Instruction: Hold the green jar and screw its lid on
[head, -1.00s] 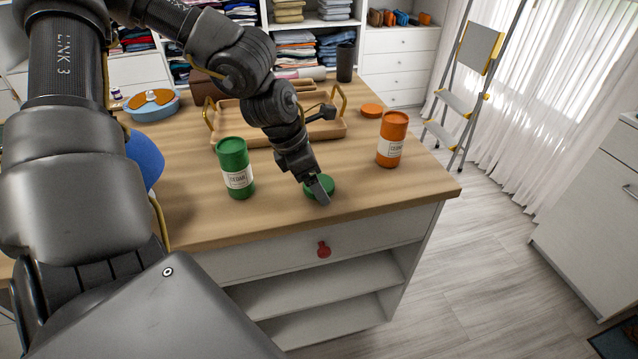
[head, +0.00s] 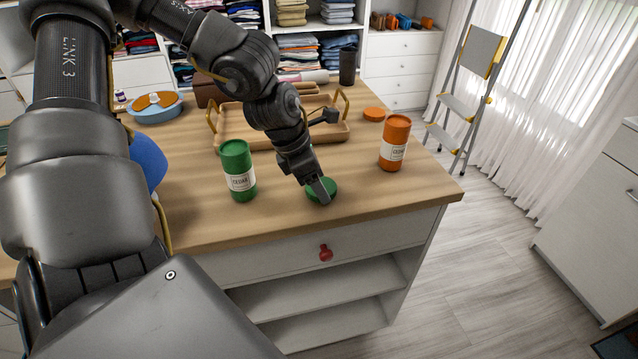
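The green jar (head: 239,172) stands upright on the wooden tabletop, with a pale label and a green top. A round green lid (head: 331,186) lies to its right, near the table's front edge. My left gripper (head: 322,191) points down at the lid, with a finger over its front side, and hides part of it. The gap between the fingers is hidden, so I cannot tell whether they grip the lid. The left gripper is apart from the jar. My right gripper is out of view.
An orange jar (head: 394,143) stands to the right, with an orange lid (head: 374,115) behind it. A wooden tray (head: 232,126) with brass handles lies behind the green jar. A blue bowl (head: 154,112) is at the back left. The tabletop between the lid and the orange jar is clear.

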